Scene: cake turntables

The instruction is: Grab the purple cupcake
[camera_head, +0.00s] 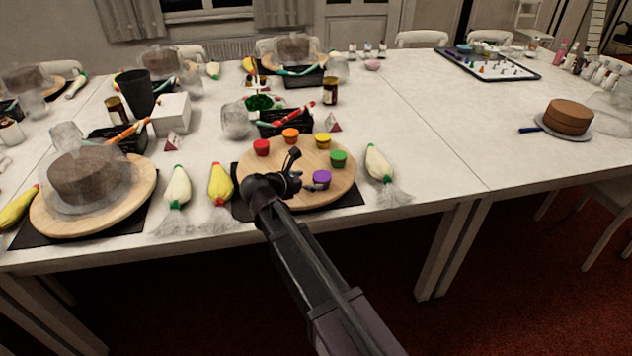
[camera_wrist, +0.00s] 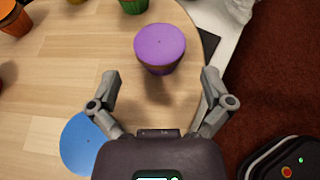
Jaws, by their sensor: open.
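The purple cupcake (camera_head: 321,177) stands upright on the right front part of a round wooden turntable (camera_head: 328,155). In the wrist view the purple cupcake (camera_wrist: 160,48) is just beyond the fingertips, centred between them and touching neither. My gripper (camera_head: 306,168) is above the front of the turntable, left of the cupcake. In the wrist view my gripper (camera_wrist: 160,76) is open and empty, with its fingers spread wide.
A blue cupcake (camera_wrist: 82,142) is close beside the left finger. Red (camera_head: 261,147), orange (camera_head: 290,135), yellow (camera_head: 322,140) and green (camera_head: 338,158) cupcakes stand around the turntable. Piping bags (camera_head: 220,184) (camera_head: 379,162) lie on either side.

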